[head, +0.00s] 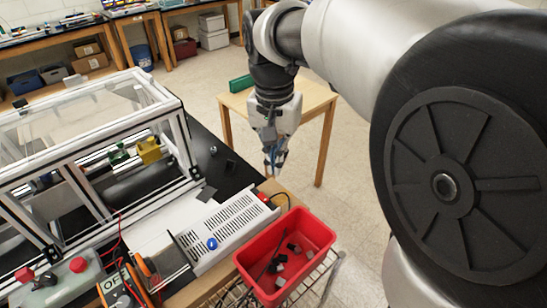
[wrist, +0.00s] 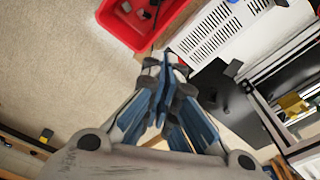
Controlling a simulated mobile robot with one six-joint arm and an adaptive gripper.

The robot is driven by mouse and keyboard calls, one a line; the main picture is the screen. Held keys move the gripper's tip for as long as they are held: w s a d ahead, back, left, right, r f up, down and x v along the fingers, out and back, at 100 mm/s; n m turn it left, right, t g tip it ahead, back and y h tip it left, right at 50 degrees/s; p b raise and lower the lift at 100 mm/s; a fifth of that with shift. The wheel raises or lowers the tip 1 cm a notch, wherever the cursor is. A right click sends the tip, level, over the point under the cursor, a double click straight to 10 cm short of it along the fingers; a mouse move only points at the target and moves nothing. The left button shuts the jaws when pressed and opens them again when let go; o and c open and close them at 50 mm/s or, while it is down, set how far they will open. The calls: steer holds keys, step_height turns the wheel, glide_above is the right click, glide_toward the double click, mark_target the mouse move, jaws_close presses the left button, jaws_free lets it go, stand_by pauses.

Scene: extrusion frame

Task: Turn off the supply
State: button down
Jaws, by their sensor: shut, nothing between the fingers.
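The supply is a white vented box (head: 232,230) on the bench, with a blue round part (head: 212,243) on its near side. It also shows in the wrist view (wrist: 210,38) at the upper right. A small red part, seemingly a switch (head: 263,197), sits at its far right end, with a dark cable beside it. My gripper (head: 273,168) points down, beyond that end and apart from it. My gripper is shut and empty. In the wrist view its blue-grey fingers (wrist: 166,62) come together near the supply's end and hide part of that area. The switch's position is not readable.
A red bin (head: 243,262) with dark pieces stands right of the supply. The extrusion frame (head: 110,131) with clear panels stands to the left. A control box (head: 55,285) with a red button is at lower left. A wooden table (head: 312,100) with a green box stands behind my gripper.

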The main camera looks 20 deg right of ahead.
steer(key=shift+s+r+n, duration=0.15)
steer(key=shift+s+n, duration=0.15)
steer(key=shift+s, duration=0.75)
steer(key=s+f+n+t+b, duration=0.1)
steer(key=s+f+n+t, duration=0.1)
steer(key=s, duration=0.6)
steer(key=s+f+n+t+b, duration=0.1)
steer(key=s+f+n+t, duration=0.1)
steer(key=s, duration=0.7)
steer(key=f+n, duration=0.1)
steer(key=n, duration=0.1)
steer(key=shift+a+n+y, duration=0.15)
steer(key=shift+n+y, duration=0.15)
steer(key=shift+a+f, duration=0.1)
steer(key=shift+a, duration=0.05)
